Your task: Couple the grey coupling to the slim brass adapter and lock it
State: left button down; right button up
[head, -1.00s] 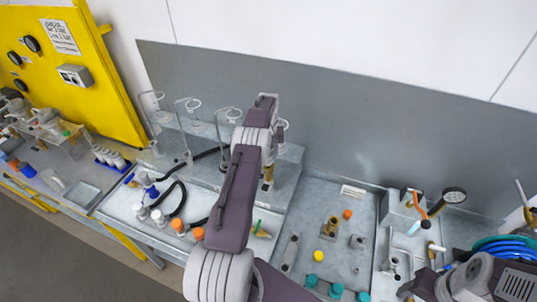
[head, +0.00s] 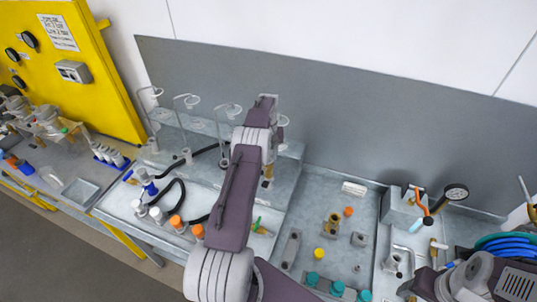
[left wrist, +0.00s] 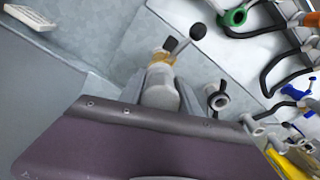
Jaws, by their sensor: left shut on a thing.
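My left gripper (head: 270,150) hangs down from the raised left arm over the raised grey shelf, partly hidden behind the arm in the head view. In the left wrist view the gripper (left wrist: 160,80) is shut around a pale grey rounded body, which looks like the grey coupling (left wrist: 158,97). A brass piece (left wrist: 160,59), probably the slim brass adapter, shows at its far end; it also shows below the gripper in the head view (head: 268,171). Two dark-tipped levers (left wrist: 198,31) stick out beside the brass. Whether coupling and adapter are joined I cannot tell. My right gripper is not clearly seen.
Ring stands (head: 187,128) rise along the shelf left of the gripper. Black hoses with white and orange ends (head: 176,221) lie in front. A tray on the right holds a brass fitting (head: 332,224) and caps. A gauge (head: 456,192) and blue hose (head: 505,248) stand farther right.

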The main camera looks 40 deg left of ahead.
pick_arm(q)
jog(key=shift+f+b, duration=0.3)
jog(key=shift+f, duration=0.05)
dwell(0.3)
jog(key=c, duration=0.8)
grip_release()
jog(key=shift+c, duration=0.4)
notch_tip(320, 180, up, 10)
jog(key=p, duration=0.7)
jog(key=shift+r, duration=0.15)
jog(key=shift+s, duration=0.1)
